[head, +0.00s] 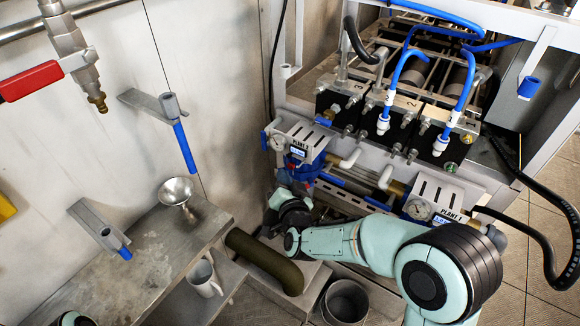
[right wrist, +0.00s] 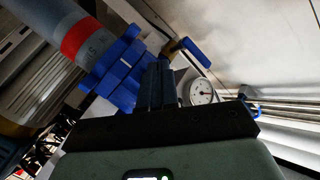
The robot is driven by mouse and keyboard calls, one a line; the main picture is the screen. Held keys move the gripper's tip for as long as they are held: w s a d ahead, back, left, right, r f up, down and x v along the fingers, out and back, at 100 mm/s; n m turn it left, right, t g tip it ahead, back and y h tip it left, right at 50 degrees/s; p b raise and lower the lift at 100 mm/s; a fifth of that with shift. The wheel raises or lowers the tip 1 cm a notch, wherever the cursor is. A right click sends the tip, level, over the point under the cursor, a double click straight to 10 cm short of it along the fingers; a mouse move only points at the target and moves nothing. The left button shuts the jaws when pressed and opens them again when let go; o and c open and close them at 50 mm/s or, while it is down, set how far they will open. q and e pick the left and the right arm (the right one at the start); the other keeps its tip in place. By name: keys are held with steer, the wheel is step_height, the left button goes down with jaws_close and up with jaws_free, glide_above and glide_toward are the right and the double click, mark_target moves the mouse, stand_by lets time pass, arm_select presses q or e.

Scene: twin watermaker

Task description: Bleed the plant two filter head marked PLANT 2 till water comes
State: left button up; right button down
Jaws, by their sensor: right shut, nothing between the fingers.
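The PLANT 2 filter head (head: 300,140) is a pale slotted cover with a label, a gauge at its left and a blue filter housing (head: 301,168) below. My right gripper (head: 297,192) is just below that housing; its fingertips are hard to make out there. In the right wrist view my gripper's dark fingers (right wrist: 160,80) are shut and empty. They point toward a small blue lever (right wrist: 190,50) with a brass-coloured part. Whether they touch it, I cannot tell. The blue ribbed housing collar (right wrist: 112,75) and the gauge (right wrist: 203,91) flank the fingers. No water shows.
The PLANT 1 filter head (head: 436,203) stands to the right, behind my right arm. A steel bench (head: 150,250) with a metal funnel (head: 176,192) is at left, with a white mug (head: 205,279) below. A dark bucket (head: 346,301) and an olive pipe (head: 265,262) are low at centre.

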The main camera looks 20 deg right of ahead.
steer(key=shift+d, duration=0.1)
stand_by(0.3)
steer(key=shift+w+d+b, duration=0.2)
steer(key=shift+w+b, duration=0.05)
steer(key=shift+b, duration=0.05)
steer(key=shift+w+d, duration=0.3)
steer(key=shift+d, duration=0.15)
stand_by(1.7)
steer(key=shift+a, duration=0.1)
steer(key=shift+s+a+b, duration=0.3)
steer(key=shift+s+a, duration=0.25)
steer(key=shift+a, duration=0.1)
steer(key=s+a, duration=0.1)
steer(key=a, duration=0.1)
steer(key=s+a, duration=0.2)
stand_by(0.4)
stand_by(0.3)
